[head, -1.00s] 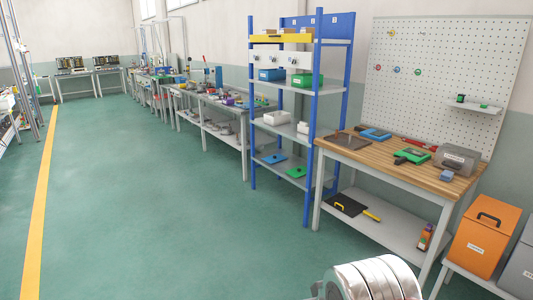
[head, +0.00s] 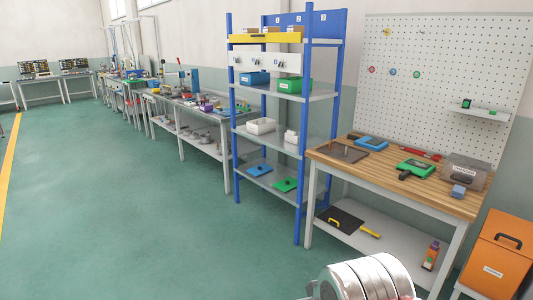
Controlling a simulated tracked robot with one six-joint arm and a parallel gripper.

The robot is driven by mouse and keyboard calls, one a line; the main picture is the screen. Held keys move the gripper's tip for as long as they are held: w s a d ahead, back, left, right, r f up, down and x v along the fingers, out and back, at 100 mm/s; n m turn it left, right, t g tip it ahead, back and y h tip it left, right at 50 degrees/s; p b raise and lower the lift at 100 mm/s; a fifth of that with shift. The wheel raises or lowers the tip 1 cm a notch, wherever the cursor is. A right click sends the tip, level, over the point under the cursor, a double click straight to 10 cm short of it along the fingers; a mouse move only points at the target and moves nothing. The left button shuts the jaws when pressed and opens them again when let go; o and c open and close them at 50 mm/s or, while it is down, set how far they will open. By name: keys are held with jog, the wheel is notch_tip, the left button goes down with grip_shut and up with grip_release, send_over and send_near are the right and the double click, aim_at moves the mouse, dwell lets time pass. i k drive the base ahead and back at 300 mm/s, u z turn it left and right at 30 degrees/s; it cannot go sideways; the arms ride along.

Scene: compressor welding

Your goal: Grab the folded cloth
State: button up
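I cannot make out a folded cloth for certain in the head view. A small blue item (head: 458,191) lies at the front right of the wooden workbench (head: 440,195), but it is too small to tell whether it is cloth. Flat blue (head: 259,171) and green (head: 285,185) pieces, each with a dark spot on top, lie on a low shelf of the blue-framed rack (head: 302,150). A silvery rounded part of my arm shows at the bottom edge. My gripper's fingers are not in view.
The workbench also holds a green device (head: 415,168), a blue-framed device (head: 371,143) and a grey box (head: 465,170). A spray bottle (head: 430,256) stands on its lower shelf. An orange box (head: 497,253) is at right. Green floor (head: 120,220) is clear at left and centre.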

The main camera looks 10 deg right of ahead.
aim_at(458, 192)
jog(key=z, duration=0.1)
jog(key=i, duration=0.85)
jog(key=z, duration=0.45)
jog(key=i, duration=0.95)
jog(key=z, duration=0.6)
jog(key=i, duration=0.85)
jog(key=z, duration=0.65)
jog(key=i, duration=0.95)
jog(key=z, duration=0.3)
